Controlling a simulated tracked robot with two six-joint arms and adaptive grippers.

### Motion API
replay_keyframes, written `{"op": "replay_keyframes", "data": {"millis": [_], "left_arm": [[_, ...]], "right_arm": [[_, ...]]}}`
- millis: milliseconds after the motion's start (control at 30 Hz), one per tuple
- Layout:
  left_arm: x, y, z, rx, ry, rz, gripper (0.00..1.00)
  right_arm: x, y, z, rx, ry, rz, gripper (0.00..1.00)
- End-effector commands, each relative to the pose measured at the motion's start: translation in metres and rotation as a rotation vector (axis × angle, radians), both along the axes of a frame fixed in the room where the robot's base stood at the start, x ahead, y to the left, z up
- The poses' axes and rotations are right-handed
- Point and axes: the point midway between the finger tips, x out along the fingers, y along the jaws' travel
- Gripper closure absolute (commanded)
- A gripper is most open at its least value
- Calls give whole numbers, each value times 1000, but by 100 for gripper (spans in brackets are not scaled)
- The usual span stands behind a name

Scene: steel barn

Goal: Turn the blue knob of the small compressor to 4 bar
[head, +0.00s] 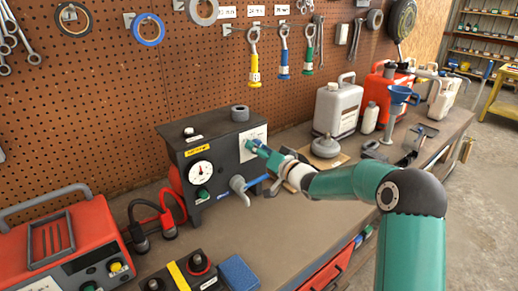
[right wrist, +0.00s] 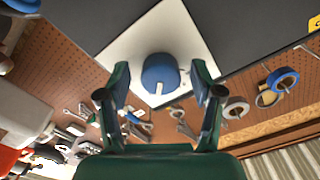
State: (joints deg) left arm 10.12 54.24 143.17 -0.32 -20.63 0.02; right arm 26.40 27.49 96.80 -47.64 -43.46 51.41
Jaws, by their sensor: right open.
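The small compressor (head: 224,152) is a dark box on the bench, with a round white gauge (head: 200,173) on its front; I cannot read its numbers. A white plate (right wrist: 185,30) is on its right side. The blue knob (right wrist: 159,73) stands out from this plate, with a white mark on its edge; in the head view it is largely hidden by my gripper. My right gripper (right wrist: 160,82) is open, its fingers on either side of the knob, with a visible gap on both sides. It reaches the plate from the right in the head view (head: 262,154). My left gripper is not in view.
A grey lever (head: 240,188) and a blue handle sit below my right gripper. A red charger (head: 70,250) is at the front left, and a battery with a blue sponge (head: 239,272) in front. Cans and a funnel stand at the right.

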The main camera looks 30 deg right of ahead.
Motion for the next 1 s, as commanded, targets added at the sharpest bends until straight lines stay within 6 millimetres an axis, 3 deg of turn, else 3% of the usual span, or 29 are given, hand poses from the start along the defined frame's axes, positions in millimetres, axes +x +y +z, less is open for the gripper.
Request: {"op": "replay_keyframes", "data": {"millis": [100,467,767,1000], "left_arm": [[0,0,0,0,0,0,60],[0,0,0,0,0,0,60],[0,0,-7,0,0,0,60],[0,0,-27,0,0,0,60]], "right_arm": [[0,0,0,0,0,0,34],[-1,-1,0,0,1,-1,94],[-1,-1,-2,-30,-1,-2,94],[-1,-2,-5,-145,-12,-3,94]]}}
